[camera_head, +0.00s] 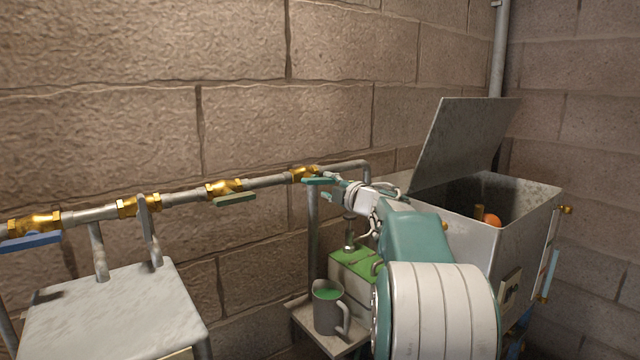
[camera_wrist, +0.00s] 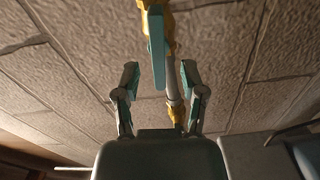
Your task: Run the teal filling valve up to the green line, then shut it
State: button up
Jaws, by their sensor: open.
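The teal valve handle (camera_head: 317,181) sits on a brass valve at the right end of the wall pipe. In the wrist view the teal handle (camera_wrist: 156,38) runs lengthwise ahead of and between my open fingers. My gripper (camera_head: 331,187) is open at the handle in the head view; in the wrist view my gripper (camera_wrist: 161,72) has a finger on each side, with no clear contact. The grey tank (camera_head: 500,235) at right has its lid open, and an orange ball (camera_head: 491,221) shows inside. A pale blue gauge strip (camera_head: 549,272) is on its right side. I cannot make out a green line or the level.
A valve with a dark green handle (camera_head: 234,199) and one with a blue handle (camera_head: 30,240) are further left along the pipe. A jug of green liquid (camera_head: 327,305) and a green-topped can (camera_head: 350,262) stand below my arm. A metal chair (camera_head: 115,315) is at left.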

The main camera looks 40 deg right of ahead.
aim_at(322, 183)
jog(key=w, duration=0.4)
jog(key=shift+w, duration=0.1)
grip_shut()
